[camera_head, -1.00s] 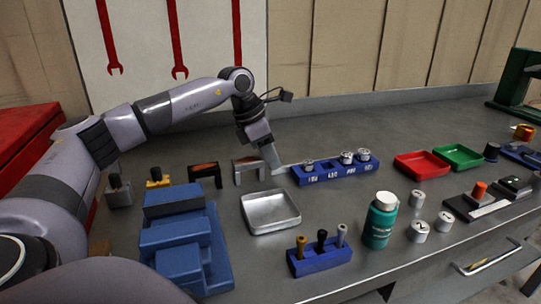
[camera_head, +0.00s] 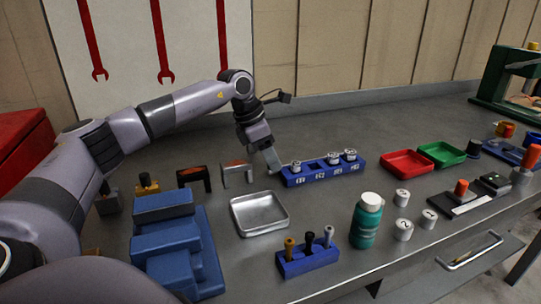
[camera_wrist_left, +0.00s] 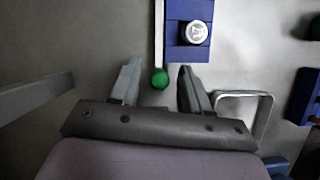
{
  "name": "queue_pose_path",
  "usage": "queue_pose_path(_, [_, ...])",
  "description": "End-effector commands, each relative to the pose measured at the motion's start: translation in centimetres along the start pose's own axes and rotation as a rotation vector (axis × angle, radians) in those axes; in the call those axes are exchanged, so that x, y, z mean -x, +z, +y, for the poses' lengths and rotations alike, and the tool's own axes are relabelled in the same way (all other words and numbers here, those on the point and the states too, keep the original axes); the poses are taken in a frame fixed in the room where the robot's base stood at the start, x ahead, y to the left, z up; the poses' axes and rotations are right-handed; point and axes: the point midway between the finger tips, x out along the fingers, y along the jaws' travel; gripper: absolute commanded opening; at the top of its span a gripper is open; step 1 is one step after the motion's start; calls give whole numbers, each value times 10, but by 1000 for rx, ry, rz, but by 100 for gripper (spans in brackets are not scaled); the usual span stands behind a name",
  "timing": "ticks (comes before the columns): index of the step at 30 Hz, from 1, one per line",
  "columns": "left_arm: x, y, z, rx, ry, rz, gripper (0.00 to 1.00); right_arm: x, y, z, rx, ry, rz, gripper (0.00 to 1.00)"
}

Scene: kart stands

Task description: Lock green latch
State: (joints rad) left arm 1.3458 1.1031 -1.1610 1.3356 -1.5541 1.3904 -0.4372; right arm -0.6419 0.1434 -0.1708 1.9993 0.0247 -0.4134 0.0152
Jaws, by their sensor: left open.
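A small green ball knob (camera_wrist_left: 160,78) sits at the end of a thin pale rod (camera_wrist_left: 158,38) in the left wrist view. The rod runs beside a blue block (camera_wrist_left: 190,30). My left gripper (camera_wrist_left: 159,73) is open, with one finger on either side of the knob. I cannot tell whether either finger touches it. In the head view my left gripper (camera_head: 274,161) is at the left end of the blue block (camera_head: 323,172), and the green knob cannot be made out there. My right gripper is not in view.
The blue block holds several metal cylinders. A metal tray (camera_head: 236,222), blue stepped block (camera_head: 165,240), tool holder (camera_head: 308,263) and teal bottle (camera_head: 366,225) stand in front. Red (camera_head: 407,165) and green (camera_head: 441,155) trays lie to the right. The bench behind is clear.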

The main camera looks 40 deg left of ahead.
Motion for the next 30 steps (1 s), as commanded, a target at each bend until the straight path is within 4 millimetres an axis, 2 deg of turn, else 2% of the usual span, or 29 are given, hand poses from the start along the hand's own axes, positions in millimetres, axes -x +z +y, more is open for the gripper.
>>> queue_pose_path(4, [15,1,0,0,2,-4,46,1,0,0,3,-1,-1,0])
queue_pose_path(10, [49,1,0,0,3,-5,46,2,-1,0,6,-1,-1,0])
queue_pose_path(15, [67,2,0,-1,2,-4,46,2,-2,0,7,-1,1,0])
queue_pose_path(30, [71,1,0,-1,1,-3,46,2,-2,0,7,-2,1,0])
